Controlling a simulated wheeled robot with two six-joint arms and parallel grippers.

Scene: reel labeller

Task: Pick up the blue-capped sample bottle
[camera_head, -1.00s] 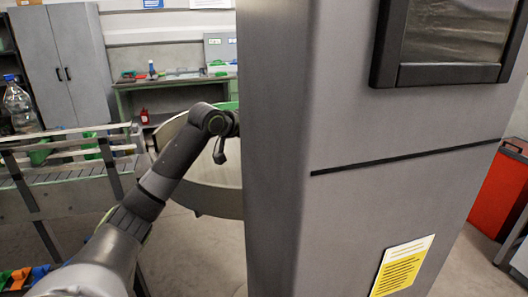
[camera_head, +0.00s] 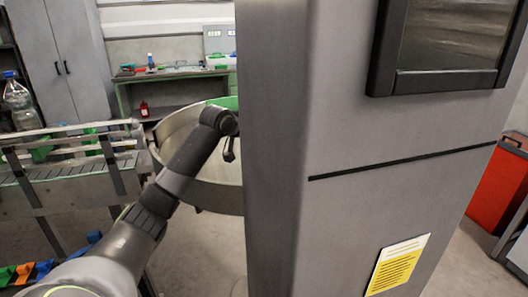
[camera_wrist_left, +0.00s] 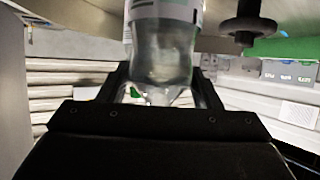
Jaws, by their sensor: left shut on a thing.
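A clear bottle (camera_wrist_left: 165,50) with a pale label band stands between the fingers of my left gripper (camera_wrist_left: 161,84) in the left wrist view. The gripper is shut on it. The bottle narrows toward the bottom of that picture, and its cap is not visible. In the head view my left arm reaches right, and its gripper is hidden behind the tall grey cabinet. Another clear bottle with a blue cap (camera_head: 17,101) stands upright at the far left, apart from my arm. My right gripper is not in view.
The grey machine cabinet (camera_head: 345,225) fills the right half, close to my left arm. A large round metal bowl (camera_head: 215,195) is behind the arm. A railed conveyor (camera_head: 70,190) is at left. A dark knob (camera_wrist_left: 247,25) is near the held bottle.

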